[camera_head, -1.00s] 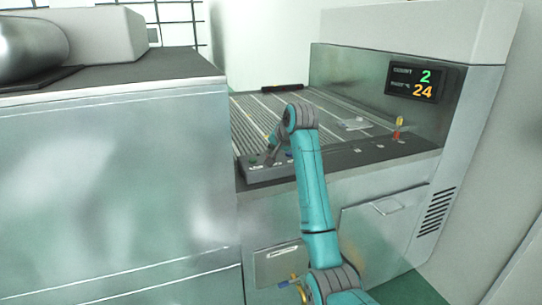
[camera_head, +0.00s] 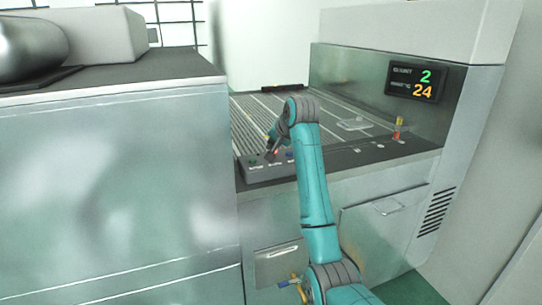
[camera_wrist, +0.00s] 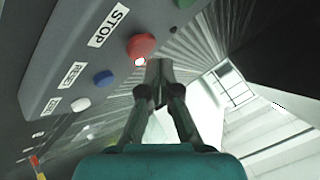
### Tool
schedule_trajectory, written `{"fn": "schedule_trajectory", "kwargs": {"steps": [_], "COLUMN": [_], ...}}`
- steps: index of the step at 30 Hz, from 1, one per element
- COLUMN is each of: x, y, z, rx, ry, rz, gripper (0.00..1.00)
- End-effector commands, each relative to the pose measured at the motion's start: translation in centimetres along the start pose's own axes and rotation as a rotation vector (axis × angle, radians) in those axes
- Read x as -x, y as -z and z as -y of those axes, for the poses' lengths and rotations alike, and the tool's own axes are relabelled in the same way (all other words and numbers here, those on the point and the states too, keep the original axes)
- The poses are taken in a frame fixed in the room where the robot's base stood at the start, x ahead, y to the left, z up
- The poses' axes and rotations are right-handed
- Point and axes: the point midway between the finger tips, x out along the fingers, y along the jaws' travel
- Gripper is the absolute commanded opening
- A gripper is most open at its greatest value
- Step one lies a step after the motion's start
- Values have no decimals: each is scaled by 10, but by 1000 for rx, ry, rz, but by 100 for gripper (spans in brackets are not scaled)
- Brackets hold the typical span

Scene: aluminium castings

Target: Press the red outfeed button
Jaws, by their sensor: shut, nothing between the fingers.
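The red button (camera_wrist: 141,46) is round and sits on a dark grey control panel (camera_wrist: 60,45), beside a label reading STOP. In the head view the red button (camera_head: 276,152) shows as a small spot by my gripper (camera_head: 269,153). In the wrist view my gripper (camera_wrist: 160,68) is shut and empty, its fingertips just to the lower right of the red button. A small bright spot shows on the button's lower edge. I cannot tell whether the fingertips touch it.
A blue button (camera_wrist: 104,78) labelled RESET and a white button (camera_wrist: 81,104) are on the same panel. A green button (camera_wrist: 183,3) is at the top edge. A ridged conveyor bed (camera_head: 262,110) lies behind the panel. A display (camera_head: 414,81) reads 2 and 24.

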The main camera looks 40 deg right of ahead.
Motion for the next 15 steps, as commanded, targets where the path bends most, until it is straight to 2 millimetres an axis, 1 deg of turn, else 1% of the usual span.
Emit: {"fn": "schedule_trajectory", "kwargs": {"steps": [8, 15], "x": [2, 14], "y": [2, 11], "z": [2, 11], "rx": [0, 0], "ry": [1, 1], "rz": [-1, -2], "gripper": [0, 0]}}
